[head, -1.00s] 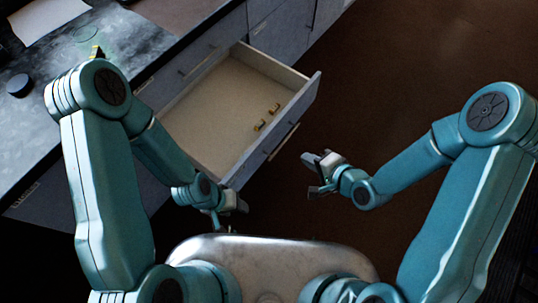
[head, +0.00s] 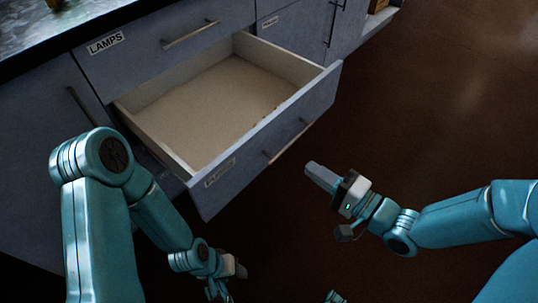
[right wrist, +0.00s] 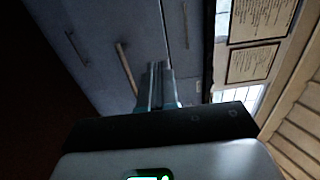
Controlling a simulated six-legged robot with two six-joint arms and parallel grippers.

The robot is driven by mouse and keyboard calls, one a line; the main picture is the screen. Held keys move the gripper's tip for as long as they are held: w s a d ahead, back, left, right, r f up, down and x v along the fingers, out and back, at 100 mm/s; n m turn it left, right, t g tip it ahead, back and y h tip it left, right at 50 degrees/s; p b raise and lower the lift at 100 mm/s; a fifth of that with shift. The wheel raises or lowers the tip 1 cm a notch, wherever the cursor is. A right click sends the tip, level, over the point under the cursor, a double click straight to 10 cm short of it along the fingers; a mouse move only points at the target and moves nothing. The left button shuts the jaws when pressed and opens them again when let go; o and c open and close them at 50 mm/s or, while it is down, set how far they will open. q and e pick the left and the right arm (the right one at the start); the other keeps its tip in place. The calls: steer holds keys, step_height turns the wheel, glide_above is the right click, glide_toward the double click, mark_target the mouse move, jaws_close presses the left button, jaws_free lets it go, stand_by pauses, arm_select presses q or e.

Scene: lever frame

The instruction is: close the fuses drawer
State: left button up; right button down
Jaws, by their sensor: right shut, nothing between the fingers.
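A grey drawer (head: 270,140) stands pulled out in the head view, with a pale, mostly bare floor. Its front carries a bar handle (head: 288,142) and a label (head: 220,172) too dim to read surely. Tiny brownish bits show at the inner side of the front. My right gripper (head: 308,171) is shut and empty, in front of the drawer's right part, apart from it. Its closed fingers (right wrist: 155,78) show in the right wrist view, pointing toward grey fronts with bar handles. My left gripper (head: 238,270) is low, below the drawer's front; its fingers are unclear.
A shut drawer labelled LAMPS (head: 150,45) with a handle is above the open one. A dark countertop (head: 75,22) runs along the upper left. More shut cabinet fronts (head: 320,30) continue to the right. The brown floor (head: 430,110) at right is clear.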

mark_target(259, 134)
steer(key=b+x, duration=0.3)
steer(key=x, duration=1)
steer(key=shift+f, duration=0.1)
steer(key=shift+w+a+b, duration=0.25)
steer(key=shift+a+b, duration=0.05)
arm_select(q)
steer(key=f, duration=0.2)
steer(key=w+a+f, duration=0.1)
steer(key=shift+f, duration=0.2)
arm_select(e)
steer(key=shift+a, duration=0.1)
